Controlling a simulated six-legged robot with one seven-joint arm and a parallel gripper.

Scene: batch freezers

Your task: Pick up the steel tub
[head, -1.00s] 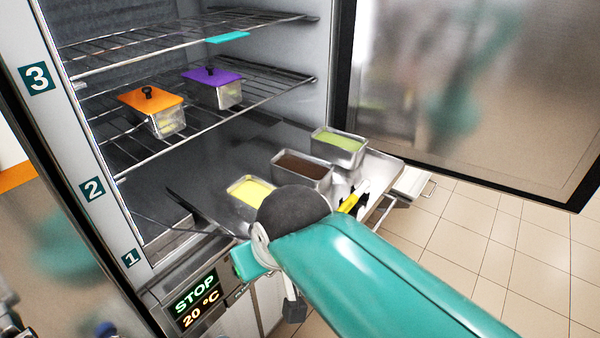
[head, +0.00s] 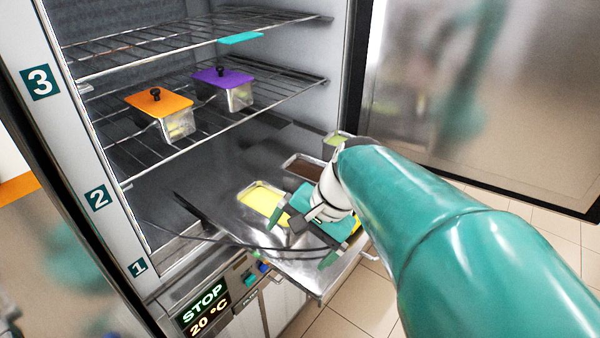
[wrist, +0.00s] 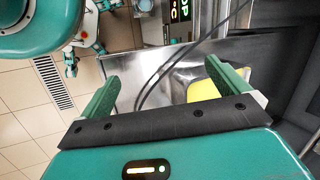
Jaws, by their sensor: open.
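On the pulled-out steel tray (head: 225,222) stand open steel tubs. The one with a yellow filling (head: 262,200) is nearest the freezer's left side. Beside it is one with a brown filling (head: 305,168), partly hidden by my arm. Farther back is one with a green filling (head: 334,140), mostly hidden. My gripper (head: 302,256) is open and empty, above the front part of the tray. It is nearer the camera than the yellow-filled tub. In the wrist view, the yellow filling (wrist: 203,90) shows close by the right finger of my gripper (wrist: 165,82), partly covered by it.
Tubs with an orange lid (head: 157,101) and a purple lid (head: 222,77) stand on the middle wire shelf (head: 290,92). A teal flat piece (head: 241,37) is on the upper shelf's edge. The freezer door (head: 450,100) stands open at right. Dark cables (wrist: 160,72) cross the wrist view.

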